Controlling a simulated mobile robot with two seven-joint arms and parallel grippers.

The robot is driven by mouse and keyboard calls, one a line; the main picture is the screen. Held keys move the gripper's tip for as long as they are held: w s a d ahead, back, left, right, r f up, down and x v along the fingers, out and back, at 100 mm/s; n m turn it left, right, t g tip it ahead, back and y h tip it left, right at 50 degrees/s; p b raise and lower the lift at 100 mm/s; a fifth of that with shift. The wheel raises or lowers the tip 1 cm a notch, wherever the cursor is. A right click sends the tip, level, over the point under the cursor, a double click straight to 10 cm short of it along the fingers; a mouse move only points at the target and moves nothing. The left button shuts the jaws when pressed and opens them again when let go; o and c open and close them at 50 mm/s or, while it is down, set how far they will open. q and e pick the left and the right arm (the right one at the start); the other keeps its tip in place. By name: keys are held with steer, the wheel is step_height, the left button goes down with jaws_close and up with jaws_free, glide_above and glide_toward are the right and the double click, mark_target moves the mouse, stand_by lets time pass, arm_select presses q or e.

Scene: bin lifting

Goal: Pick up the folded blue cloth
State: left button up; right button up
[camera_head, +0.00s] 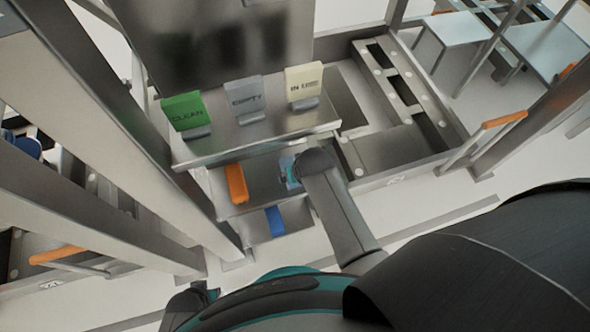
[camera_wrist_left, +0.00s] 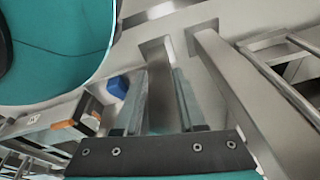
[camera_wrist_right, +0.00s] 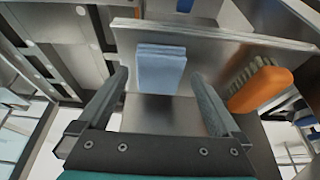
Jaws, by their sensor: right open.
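The folded blue cloth (camera_wrist_right: 160,70) is a light-blue, layered rectangle lying flat on a metal shelf in the right wrist view. My right gripper (camera_wrist_right: 160,74) is open, with one finger on each side of the cloth in the picture; contact cannot be told. In the head view a light-blue patch of the cloth (camera_head: 288,162) shows beside my right arm, which hides the rest and most of the gripper. My left gripper (camera_wrist_left: 160,75) is open, its fingers apart, with a metal post visible between them.
An orange brush (camera_wrist_right: 262,90) lies right of the cloth. Above its shelf, an upper shelf (camera_head: 260,136) carries green CLEAN (camera_head: 184,110), grey EMPTY (camera_head: 244,92) and cream (camera_head: 304,82) signs. A darker blue object (camera_head: 275,220) sits lower down. Metal posts (camera_wrist_left: 235,85) stand near my left gripper.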

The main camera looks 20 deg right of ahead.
mark_target(284, 162)
steer(key=shift+w+f+b, duration=0.1)
steer(key=shift+w+b, duration=0.25)
steer(key=shift+w, duration=0.6)
steer(key=shift+w+f, duration=0.15)
steer(key=shift+f, duration=0.05)
steer(key=shift+b+x, duration=0.65)
steer(key=shift+x, duration=0.15)
arm_select(q)
steer(key=w+d+r, duration=0.2)
steer(key=w+r, duration=0.1)
steer(key=r, duration=0.1)
steer(key=shift+d+r, duration=0.15)
steer(key=shift+d, duration=0.25)
arm_select(e)
steer(key=shift+w+f, duration=0.15)
steer(key=shift+f, duration=0.2)
arm_select(q)
steer(key=shift+w, duration=0.1)
steer(key=shift+r, duration=0.15)
arm_select(e)
steer(key=shift+f, duration=0.25)
steer(key=shift+c, duration=0.2)
steer(key=c, duration=1.1)
